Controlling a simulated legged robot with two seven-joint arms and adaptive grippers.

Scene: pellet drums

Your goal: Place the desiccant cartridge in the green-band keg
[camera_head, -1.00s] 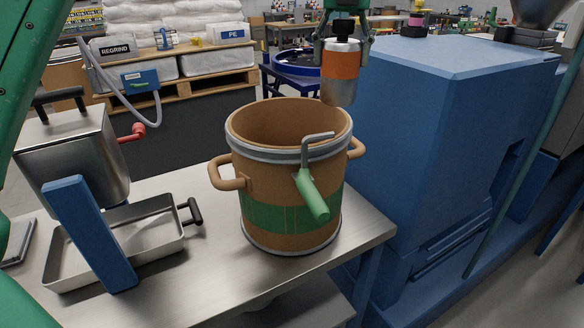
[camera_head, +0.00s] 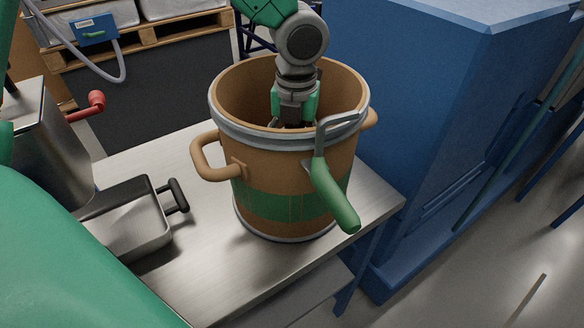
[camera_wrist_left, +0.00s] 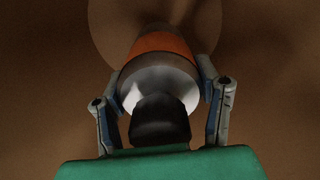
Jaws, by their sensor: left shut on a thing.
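The green-band keg (camera_head: 262,205) is a brown open drum with a green band and side handles, upright on the steel bench. My left gripper (camera_head: 292,122) reaches down into it, with its fingertips partly hidden behind the near rim. In the left wrist view the gripper (camera_wrist_left: 160,72) is shut on the desiccant cartridge (camera_wrist_left: 156,84), a silver cylinder with an orange band and a black knob facing the camera. Brown surfaces of the keg's inside surround it. I cannot tell whether its far end touches the bottom. The head view hides the cartridge. My right gripper is out of view.
A clamp lever with a green grip (camera_head: 335,195) sticks out from the keg's near rim. A steel tray (camera_head: 125,222) and a steel box with a red knob (camera_head: 45,140) stand at the left. A tall blue machine (camera_head: 430,110) stands close at the right.

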